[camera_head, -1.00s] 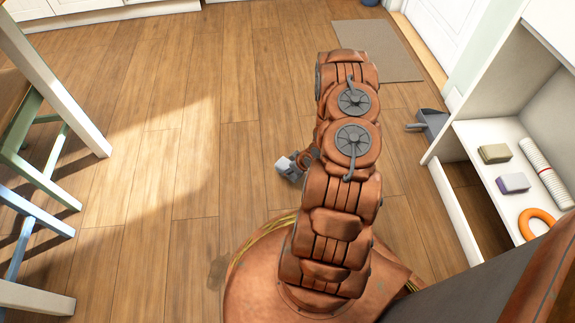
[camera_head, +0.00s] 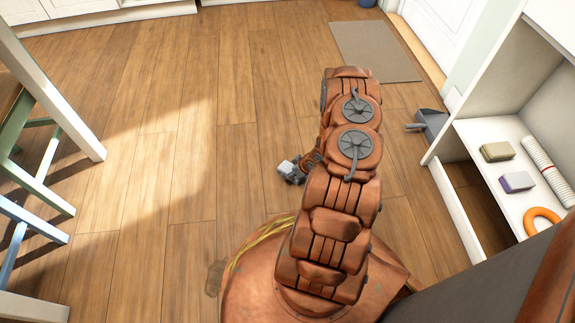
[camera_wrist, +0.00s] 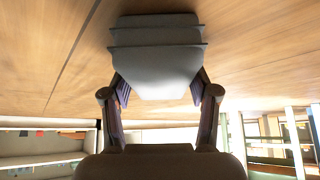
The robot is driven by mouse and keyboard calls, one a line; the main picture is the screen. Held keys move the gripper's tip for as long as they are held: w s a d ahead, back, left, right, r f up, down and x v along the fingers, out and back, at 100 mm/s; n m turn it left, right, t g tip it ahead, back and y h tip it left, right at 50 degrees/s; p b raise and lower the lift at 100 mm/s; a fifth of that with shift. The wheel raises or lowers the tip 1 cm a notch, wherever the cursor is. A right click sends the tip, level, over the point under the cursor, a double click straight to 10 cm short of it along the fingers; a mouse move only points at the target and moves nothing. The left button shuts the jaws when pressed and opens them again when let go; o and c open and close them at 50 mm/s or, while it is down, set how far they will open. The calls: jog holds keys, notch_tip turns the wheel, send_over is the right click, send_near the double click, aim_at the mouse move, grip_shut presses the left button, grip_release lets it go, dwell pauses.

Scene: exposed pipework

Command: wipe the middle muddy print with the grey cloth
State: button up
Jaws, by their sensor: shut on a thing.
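The grey cloth (camera_head: 288,169) shows as a small pale grey piece left of my arm in the head view, low over the wooden floor. In the wrist view the grey cloth (camera_wrist: 155,62) is a folded, layered pad close to the floor boards; I cannot tell whether it touches them. My gripper (camera_wrist: 160,92) is shut on it, one finger on each side. In the head view my gripper (camera_head: 300,170) is partly hidden by the arm. One dark muddy print (camera_head: 214,278) lies on the floor at the left edge of my base. No other print is clearly visible; my arm and base hide part of the floor.
Stools (camera_head: 40,150) stand at the left. A white shelf unit (camera_head: 480,140) at the right holds sponges (camera_head: 515,182), a rolled white item (camera_head: 545,170) and an orange ring (camera_head: 541,222). A dustpan (camera_head: 432,122) and a mat (camera_head: 375,52) lie beyond. The middle-left floor is clear.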

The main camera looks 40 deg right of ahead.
aim_at(288, 182)
jog(key=shift+w+d+r, duration=0.1)
jog(key=shift+d, duration=0.3)
jog(key=shift+a+f+b, duration=0.15)
jog(key=shift+f+b, duration=0.1)
jog(key=shift+b, duration=0.15)
jog(key=shift+a+r, duration=0.15)
jog(key=shift+a, duration=0.3)
jog(key=shift+s+a+b, duration=0.15)
jog(key=shift+s+a, duration=0.15)
jog(key=shift+a, duration=0.35)
jog(key=shift+s+a+b, duration=0.15)
jog(key=shift+s+a, duration=0.15)
jog(key=shift+a, duration=0.35)
jog(key=shift+s+a+r, duration=0.1)
jog(key=shift+a+r, duration=0.1)
jog(key=shift+a, duration=0.05)
notch_tip(288, 182, up, 3)
jog(key=shift+d+f+p, duration=0.1)
jog(key=shift+p, duration=0.65)
jog(key=shift+r+p, duration=1.6)
jog(key=shift+r, duration=0.9)
